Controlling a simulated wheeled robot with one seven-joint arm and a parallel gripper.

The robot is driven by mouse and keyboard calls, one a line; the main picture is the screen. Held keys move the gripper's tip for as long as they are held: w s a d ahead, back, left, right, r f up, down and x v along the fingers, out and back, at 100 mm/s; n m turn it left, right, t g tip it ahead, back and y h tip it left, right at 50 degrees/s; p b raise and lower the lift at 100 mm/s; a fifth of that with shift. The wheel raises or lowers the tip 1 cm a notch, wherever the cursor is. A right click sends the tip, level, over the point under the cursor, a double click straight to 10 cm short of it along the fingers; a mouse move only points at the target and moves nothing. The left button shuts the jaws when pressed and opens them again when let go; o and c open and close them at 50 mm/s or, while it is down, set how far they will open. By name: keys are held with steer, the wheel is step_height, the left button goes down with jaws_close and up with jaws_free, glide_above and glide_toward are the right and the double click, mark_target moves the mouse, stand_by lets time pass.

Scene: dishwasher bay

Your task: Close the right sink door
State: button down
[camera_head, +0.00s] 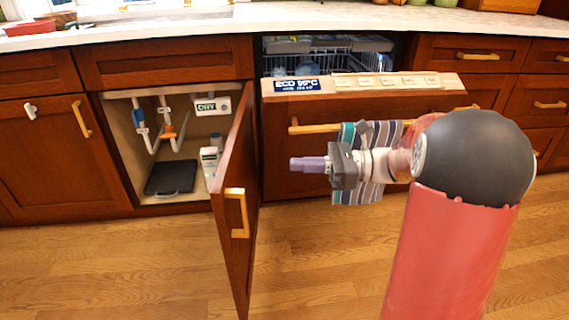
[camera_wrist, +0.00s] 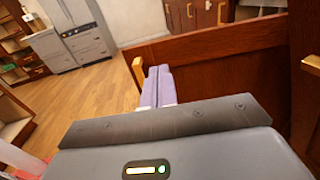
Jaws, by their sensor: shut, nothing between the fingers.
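The right sink door (camera_head: 241,160) stands swung far out from the sink cabinet, its outer face turned toward my gripper's side. Its brass handle (camera_head: 238,212) is near the free edge. In the wrist view the door (camera_wrist: 220,65) spans ahead of the fingers, with its handle (camera_wrist: 137,72) at the left. My gripper (camera_head: 294,164) is shut and empty, its purple fingers pointing left toward the door's outer face. In the head view a gap shows between the fingertips and the door. The fingers also show in the wrist view (camera_wrist: 156,84).
The sink cabinet (camera_head: 117,150) holds pipes, a bottle (camera_head: 209,168) and a black tray (camera_head: 171,177). The dishwasher door (camera_head: 365,86) is partly open behind my arm, with a striped towel (camera_head: 361,193) on its handle. The left sink door (camera_head: 60,155) is closed. Wood floor (camera_head: 120,265) is clear.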

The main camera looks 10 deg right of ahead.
mark_target(228, 165)
steer(key=a, duration=0.4)
steer(key=w+a, duration=0.1)
steer(key=a, duration=0.3)
steer(key=w+a, duration=0.1)
steer(key=a, duration=0.3)
steer(key=shift+w+a, duration=0.1)
steer(key=shift+a, duration=0.1)
